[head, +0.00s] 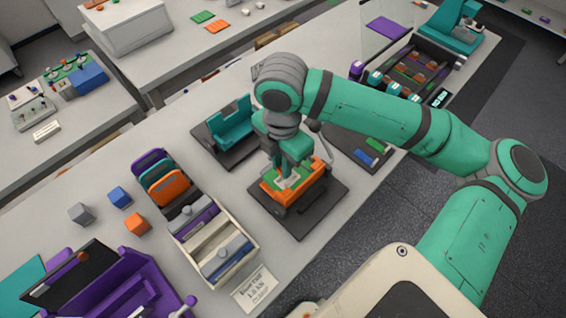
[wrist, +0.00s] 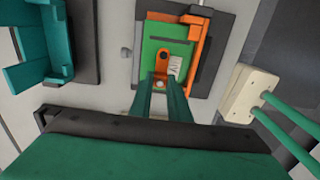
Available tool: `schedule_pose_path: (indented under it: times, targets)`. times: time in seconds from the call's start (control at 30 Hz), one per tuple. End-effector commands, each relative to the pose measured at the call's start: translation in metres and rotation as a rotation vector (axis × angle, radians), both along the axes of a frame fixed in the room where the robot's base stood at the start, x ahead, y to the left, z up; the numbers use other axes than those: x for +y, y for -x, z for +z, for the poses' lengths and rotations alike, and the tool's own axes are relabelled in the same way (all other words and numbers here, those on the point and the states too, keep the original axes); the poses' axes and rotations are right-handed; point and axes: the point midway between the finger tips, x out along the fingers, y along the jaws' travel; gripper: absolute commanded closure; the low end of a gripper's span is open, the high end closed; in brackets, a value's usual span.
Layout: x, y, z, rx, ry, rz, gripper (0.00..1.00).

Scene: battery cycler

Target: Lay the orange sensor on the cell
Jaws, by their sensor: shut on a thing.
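My gripper (head: 287,183) is over the orange fixture (head: 312,190) on its dark base plate. In the wrist view, its two green fingers (wrist: 161,86) are shut on the orange sensor (wrist: 161,65), a small tab with a dark round spot at its far end and a pale spot near the fingers. The sensor overlaps a green flat piece, which looks like the cell (wrist: 157,47), with a white label beside the sensor. I cannot tell whether the sensor touches it. The fixture's orange arm (wrist: 197,42) stands along the right side. The fingers hide the sensor's near end.
A teal fixture (head: 233,125) stands just behind and left of the orange one; it is at upper left in the wrist view (wrist: 35,50). A pale block with green cables (wrist: 250,92) is at right in the wrist view. A cream tray (head: 245,262) is front left.

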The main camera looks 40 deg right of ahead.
Motion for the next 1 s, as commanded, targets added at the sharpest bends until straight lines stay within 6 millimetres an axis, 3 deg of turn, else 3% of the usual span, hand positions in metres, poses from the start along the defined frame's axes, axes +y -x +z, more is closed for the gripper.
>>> schedule_pose_path:
  times: [1.0]
  targets:
    - [-0.001,0.002,-0.014,0.001,0.000,-0.002,1.00]
